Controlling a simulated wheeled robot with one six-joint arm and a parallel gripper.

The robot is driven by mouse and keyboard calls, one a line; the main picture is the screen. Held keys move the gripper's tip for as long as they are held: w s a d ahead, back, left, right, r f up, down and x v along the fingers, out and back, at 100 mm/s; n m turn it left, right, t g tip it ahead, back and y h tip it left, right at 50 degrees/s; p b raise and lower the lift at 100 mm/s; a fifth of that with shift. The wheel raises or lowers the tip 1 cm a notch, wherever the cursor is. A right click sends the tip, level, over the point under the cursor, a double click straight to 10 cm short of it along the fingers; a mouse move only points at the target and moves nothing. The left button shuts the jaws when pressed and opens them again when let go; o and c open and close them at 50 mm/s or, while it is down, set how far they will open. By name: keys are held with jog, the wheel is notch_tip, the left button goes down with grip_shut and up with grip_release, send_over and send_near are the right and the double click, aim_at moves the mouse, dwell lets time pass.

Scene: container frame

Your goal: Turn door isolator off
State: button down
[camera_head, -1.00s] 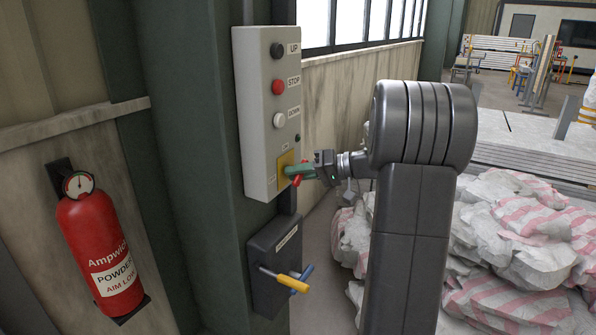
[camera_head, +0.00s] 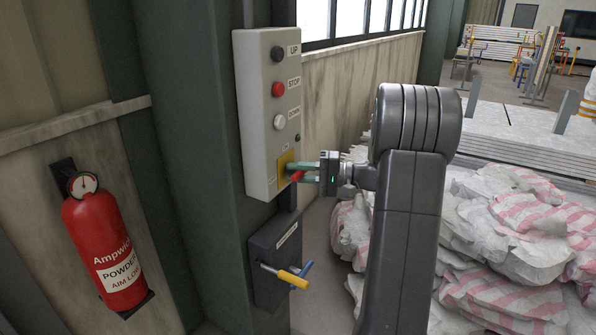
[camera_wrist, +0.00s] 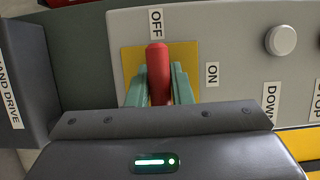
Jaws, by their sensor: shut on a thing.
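The door isolator has a red handle (camera_wrist: 157,72) on a yellow plate (camera_wrist: 190,58), low on a grey control box (camera_head: 255,95). In the wrist view the handle's tip points at the OFF label (camera_wrist: 155,22); the ON label (camera_wrist: 212,74) is to the plate's right. My gripper (camera_wrist: 158,88) is shut on the handle, one green finger on each side. In the head view my gripper (camera_head: 302,172) reaches the box from the right, and the red handle (camera_head: 297,176) shows partly between its fingers. The handle's base is hidden.
UP (camera_head: 277,52), STOP (camera_head: 278,89) and DOWN (camera_head: 279,121) buttons are above the isolator. A dark hand-drive box (camera_head: 270,255) with yellow and blue handles is below. A fire extinguisher (camera_head: 103,240) hangs left. White bags (camera_head: 510,225) lie right.

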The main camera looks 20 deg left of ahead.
dwell(0.4)
jog(key=c, duration=1.3)
grip_release()
jog(key=shift+w+d, duration=0.1)
jog(key=b+v, duration=0.1)
jog(key=v, duration=1.2)
jog(key=shift+d, duration=0.35)
jog(key=shift+a, duration=0.1)
jog(key=p+x, duration=0.1)
jog(key=x, duration=1.2)
jog(key=shift+a, duration=0.35)
jog(key=shift+d, duration=0.1)
